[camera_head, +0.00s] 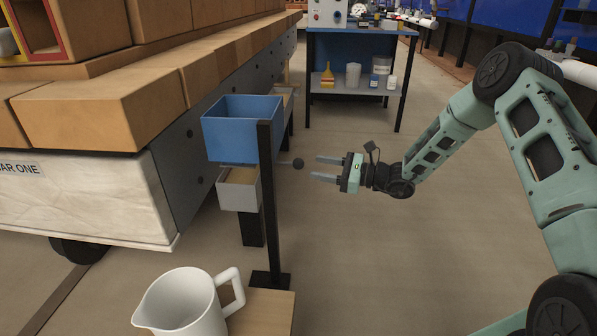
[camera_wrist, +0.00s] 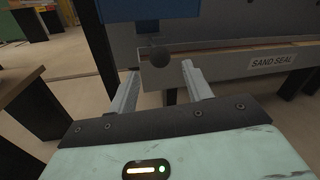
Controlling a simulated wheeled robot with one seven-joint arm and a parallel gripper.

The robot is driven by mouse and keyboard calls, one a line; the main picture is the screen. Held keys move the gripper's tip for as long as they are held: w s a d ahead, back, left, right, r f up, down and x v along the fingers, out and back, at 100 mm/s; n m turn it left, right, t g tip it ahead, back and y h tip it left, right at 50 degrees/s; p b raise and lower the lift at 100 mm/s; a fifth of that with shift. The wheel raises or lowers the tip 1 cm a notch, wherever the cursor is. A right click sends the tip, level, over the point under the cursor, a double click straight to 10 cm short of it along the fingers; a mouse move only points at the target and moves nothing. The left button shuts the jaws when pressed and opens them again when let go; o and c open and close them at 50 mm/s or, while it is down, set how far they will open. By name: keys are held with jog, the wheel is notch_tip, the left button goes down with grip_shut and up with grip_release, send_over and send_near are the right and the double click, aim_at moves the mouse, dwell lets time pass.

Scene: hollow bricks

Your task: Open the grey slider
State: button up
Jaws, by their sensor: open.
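A blue open-topped hopper (camera_head: 241,132) stands on a black post. Under it, a thin grey slider (camera_head: 236,165) shows only as an edge, with a rod ending in a dark ball knob (camera_head: 298,163) sticking out to the right. My gripper (camera_head: 317,168) is open and empty, pointing left, with its fingertips just right of the knob. In the wrist view the knob (camera_wrist: 160,57) appears between the two fingertips and slightly beyond them, apart from both fingers. The slider plate is mostly hidden there.
A grey box (camera_head: 239,194) sits below the hopper. A black post (camera_head: 270,200) stands close beside the knob. A white jug (camera_head: 188,303) stands on a wooden surface in front. A trough labelled SAND SEAL (camera_wrist: 230,63) lies beyond. The floor right of the post is clear.

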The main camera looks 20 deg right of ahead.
aim_at(298, 163)
jog(key=b+x, duration=0.2)
jog(key=x, duration=0.4)
jog(key=shift+f, duration=0.1)
jog(key=shift+w+a+b, duration=0.3)
jog(key=shift+w+a, duration=0.05)
jog(key=shift+a, duration=0.15)
